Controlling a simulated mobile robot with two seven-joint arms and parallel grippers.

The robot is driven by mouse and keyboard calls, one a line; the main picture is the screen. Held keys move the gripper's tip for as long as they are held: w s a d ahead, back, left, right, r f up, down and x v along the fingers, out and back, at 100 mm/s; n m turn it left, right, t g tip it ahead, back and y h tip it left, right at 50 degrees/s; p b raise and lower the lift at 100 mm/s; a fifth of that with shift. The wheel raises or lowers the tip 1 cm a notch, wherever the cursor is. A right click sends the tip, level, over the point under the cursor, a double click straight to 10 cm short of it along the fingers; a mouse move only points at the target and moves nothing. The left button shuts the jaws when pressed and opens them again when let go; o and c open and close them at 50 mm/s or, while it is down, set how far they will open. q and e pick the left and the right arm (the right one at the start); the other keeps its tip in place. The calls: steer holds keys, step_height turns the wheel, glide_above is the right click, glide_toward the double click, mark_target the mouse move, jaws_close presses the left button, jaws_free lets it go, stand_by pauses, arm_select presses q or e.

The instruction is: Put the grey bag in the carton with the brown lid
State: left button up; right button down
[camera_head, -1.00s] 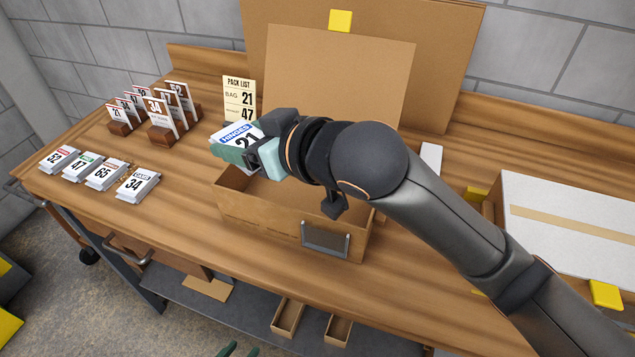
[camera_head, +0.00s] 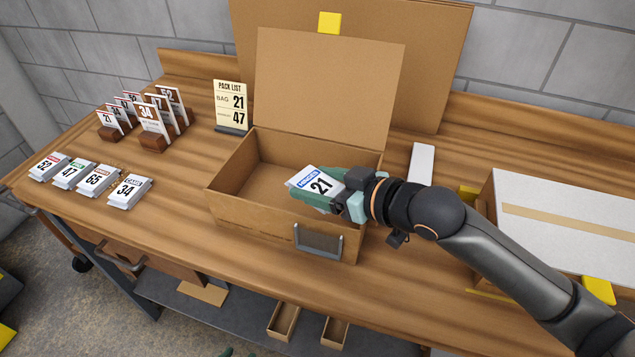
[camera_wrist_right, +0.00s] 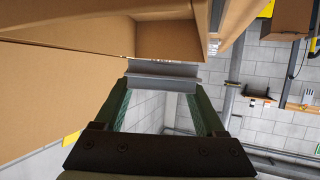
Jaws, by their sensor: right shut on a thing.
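The carton with the brown lid (camera_head: 245,213) stands open on the bench. Its brown lid (camera_head: 325,90) is raised at the back. My right gripper (camera_head: 325,192) is shut on a pale grey-white bag (camera_head: 316,184) with a blue label and the number 21. The bag is over the right front part of the carton's opening, tilted. I cannot tell how far it is above the floor of the carton. In the right wrist view, the fingers (camera_wrist_right: 162,100) flank a grey piece near their tips. Only small green tips, seemingly of my left gripper (camera_head: 240,352), show at the bottom edge.
A pack list card (camera_head: 230,105) reading 21 and 47 stands behind the carton. Several numbered bags (camera_head: 98,180) lie at the left, below upright cards in wooden holders (camera_head: 152,140). A white-topped carton (camera_head: 560,215) is at the right. The carton's left part looks empty.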

steer(key=shift+f, duration=0.1)
steer(key=shift+f, duration=0.5)
jaws_free()
steer(key=shift+f, duration=0.1)
steer(key=shift+r, duration=0.2)
steer(key=r+v, duration=0.1)
steer(key=v, duration=1.1)
